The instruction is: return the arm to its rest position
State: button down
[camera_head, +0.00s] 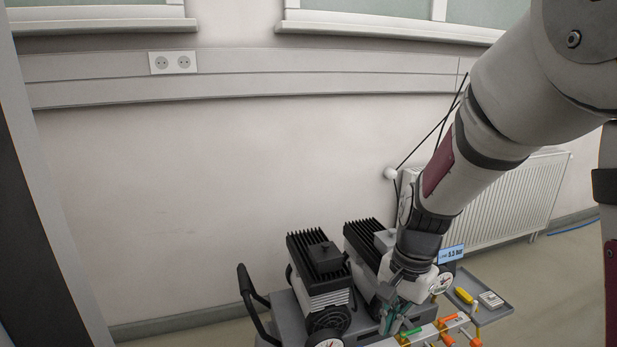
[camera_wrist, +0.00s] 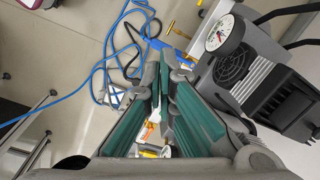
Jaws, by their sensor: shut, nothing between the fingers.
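My arm (camera_head: 480,130) reaches down from the upper right in the head view. My gripper (camera_head: 393,322) hangs at its lower end, in front of the pump-like machines on a grey cart. In the wrist view my gripper (camera_wrist: 163,75) shows its two fingers with green pads, close together at the tips. It is shut and holds nothing. The arm and gripper hide part of the right machine and of the cart's front.
A left machine (camera_head: 320,272) and a right machine (camera_head: 365,245) with black fins stand on the cart, close to my gripper. A side tray (camera_head: 490,312) holds small items. A radiator (camera_head: 505,205) lines the wall. Blue hose (camera_wrist: 103,75) lies on the floor.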

jog(key=s+r+n+y, duration=0.1)
jog(key=s+r+n, duration=0.4)
jog(key=s+r, duration=0.7)
jog(key=s+d+r+n+h, duration=0.1)
jog(key=s+d+n, duration=0.1)
jog(key=s, duration=0.7)
jog(key=s+d+n+h, duration=0.1)
jog(key=s+d+n, duration=0.1)
jog(key=s, duration=0.6)
notch_tip(320, 180, up, 25)
jog(key=t+p, duration=0.4)
jog(key=p, duration=1.8)
jog(key=shift+w+p, duration=0.15)
jog(key=shift+p, duration=0.25)
jog(key=shift+a+f, duration=0.1)
jog(key=shift+a, duration=0.1)
